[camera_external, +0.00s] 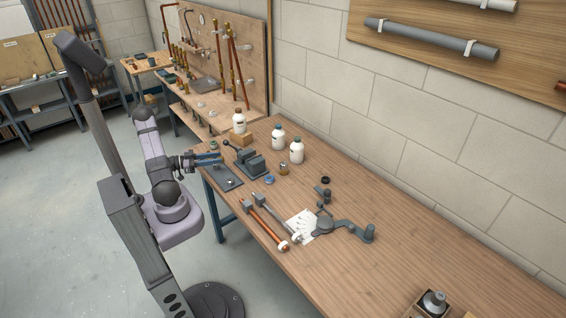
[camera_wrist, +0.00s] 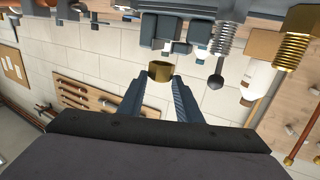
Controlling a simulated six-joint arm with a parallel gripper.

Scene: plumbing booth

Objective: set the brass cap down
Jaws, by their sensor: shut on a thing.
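The brass cap (camera_wrist: 160,71) shows in the wrist view as a short, gold-coloured ring shape between the tips of my two fingers. My gripper (camera_wrist: 158,84) is shut on it. In the external view my gripper (camera_external: 215,159) reaches in from the left, near the bench's left edge beside a dark grey plate (camera_external: 228,182). The cap is too small to make out there. I cannot tell its exact height above the bench.
The wooden bench (camera_external: 400,235) holds a dark clamp-like tool (camera_external: 247,161), white bottles (camera_external: 296,150), a small brass-coloured cylinder (camera_external: 283,169), hammer-like tools (camera_external: 265,225) and a grey lever tool (camera_external: 340,228). The bench's right middle is clear.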

